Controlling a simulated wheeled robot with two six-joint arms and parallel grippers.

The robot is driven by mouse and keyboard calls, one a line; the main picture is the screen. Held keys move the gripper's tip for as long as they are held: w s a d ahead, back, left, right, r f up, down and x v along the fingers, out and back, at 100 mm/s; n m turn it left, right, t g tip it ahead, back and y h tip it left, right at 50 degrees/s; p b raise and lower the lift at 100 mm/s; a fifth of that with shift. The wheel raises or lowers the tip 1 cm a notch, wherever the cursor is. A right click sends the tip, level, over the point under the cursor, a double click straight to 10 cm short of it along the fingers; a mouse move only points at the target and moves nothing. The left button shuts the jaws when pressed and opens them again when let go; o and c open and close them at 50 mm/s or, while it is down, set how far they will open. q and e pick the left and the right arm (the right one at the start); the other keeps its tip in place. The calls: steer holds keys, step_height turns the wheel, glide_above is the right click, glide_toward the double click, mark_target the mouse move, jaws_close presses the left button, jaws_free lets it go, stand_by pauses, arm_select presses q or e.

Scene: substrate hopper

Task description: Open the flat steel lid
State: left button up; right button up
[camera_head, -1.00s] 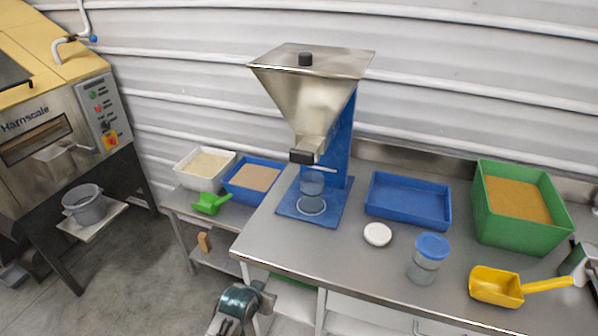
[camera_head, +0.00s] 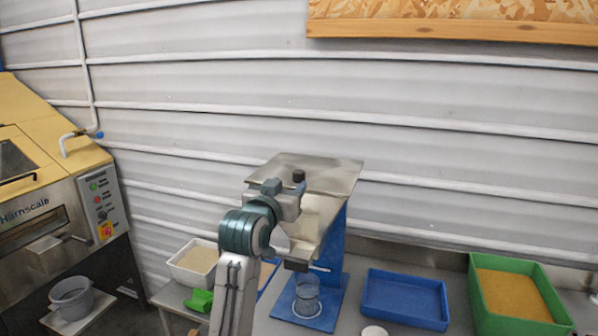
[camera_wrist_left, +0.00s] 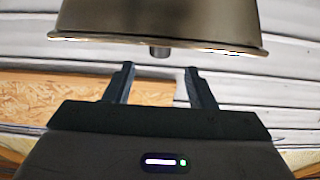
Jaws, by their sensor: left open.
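The flat steel lid (camera_head: 325,172) lies closed on top of the steel hopper (camera_head: 318,215). A small black knob (camera_head: 299,176) stands on the lid. My left gripper (camera_head: 286,188) is raised beside the front left of the lid, near the knob, and partly covers the hopper. In the left wrist view, which looks upside down, the left gripper (camera_wrist_left: 160,70) is open and empty. The knob (camera_wrist_left: 160,51) shows just beyond its fingertips, roughly centred between them, and the lid edge (camera_wrist_left: 230,47) crosses above. I cannot tell the exact gap to the knob. My right gripper is not seen.
The hopper stands on a blue frame (camera_head: 335,255) with a clear jar (camera_head: 307,297) under its outlet. A blue tray (camera_head: 405,298) and a green bin (camera_head: 482,300) stand to the right. The corrugated wall (camera_head: 430,120) is close behind the hopper.

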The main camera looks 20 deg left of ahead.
mark_target(297, 175)
arm_select(q)
steer(key=w+p, duration=0.3)
steer(key=w, duration=0.4)
steer(key=shift+w+d+r, duration=0.1)
steer(key=shift+w+d, duration=0.05)
steer(key=shift+w, duration=0.1)
steer(key=shift+w+f+p, duration=0.2)
steer(key=shift+w+p, duration=0.15)
steer(key=shift+w, duration=0.3)
steer(key=shift+c, duration=0.4)
jaws_close()
